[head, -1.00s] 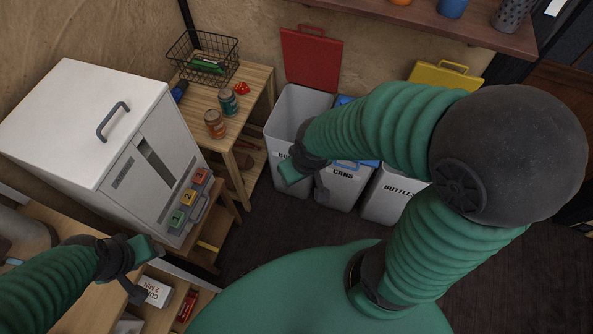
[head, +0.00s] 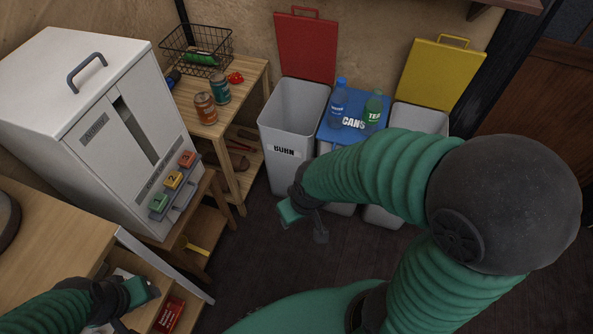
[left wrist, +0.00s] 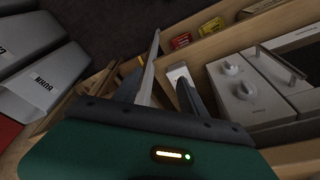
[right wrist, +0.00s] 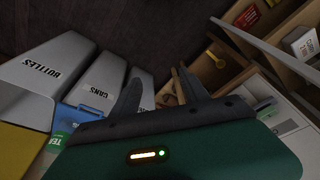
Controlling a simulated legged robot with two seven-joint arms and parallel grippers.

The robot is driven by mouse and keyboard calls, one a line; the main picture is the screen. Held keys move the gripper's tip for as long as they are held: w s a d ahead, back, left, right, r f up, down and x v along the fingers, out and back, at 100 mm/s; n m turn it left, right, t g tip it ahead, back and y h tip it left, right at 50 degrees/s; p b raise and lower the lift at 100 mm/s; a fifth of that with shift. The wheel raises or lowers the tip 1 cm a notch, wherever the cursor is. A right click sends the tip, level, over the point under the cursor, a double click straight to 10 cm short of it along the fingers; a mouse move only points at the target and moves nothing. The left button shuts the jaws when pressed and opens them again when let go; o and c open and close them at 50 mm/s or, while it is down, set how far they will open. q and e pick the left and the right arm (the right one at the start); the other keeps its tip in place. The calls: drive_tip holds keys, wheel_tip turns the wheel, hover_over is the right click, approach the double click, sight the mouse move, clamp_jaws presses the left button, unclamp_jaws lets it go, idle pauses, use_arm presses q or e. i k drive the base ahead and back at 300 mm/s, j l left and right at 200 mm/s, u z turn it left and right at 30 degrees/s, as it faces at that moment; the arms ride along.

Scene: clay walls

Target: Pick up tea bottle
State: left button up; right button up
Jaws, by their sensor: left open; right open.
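The tea bottle (head: 373,110) is green with a TEA label. It stands upright on the blue lid of the CANS bin (head: 352,123), right beside a blue bottle (head: 338,101). In the right wrist view part of the tea bottle (right wrist: 55,142) shows at the lower left, beside the blue lid. My right gripper (head: 305,222) is open and empty, in front of the bins, lower than and left of the bottle. My left gripper (head: 140,306) is open and empty over the drawer area at the lower left, far from the bottle.
An open BURN bin (head: 292,118) with a red lid stands left of CANS; a bin with a yellow lid (head: 440,77) stands right. A wooden shelf (head: 242,92) holds cans and a wire basket. A white machine (head: 90,120) stands at left. The dark floor before the bins is clear.

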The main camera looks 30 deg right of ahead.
sight(373, 107)
drive_tip(key=z, duration=1.6)
drive_tip(key=i+j, duration=0.1)
drive_tip(key=i, duration=0.2)
drive_tip(key=i+j, duration=0.15)
drive_tip(key=i, duration=0.15)
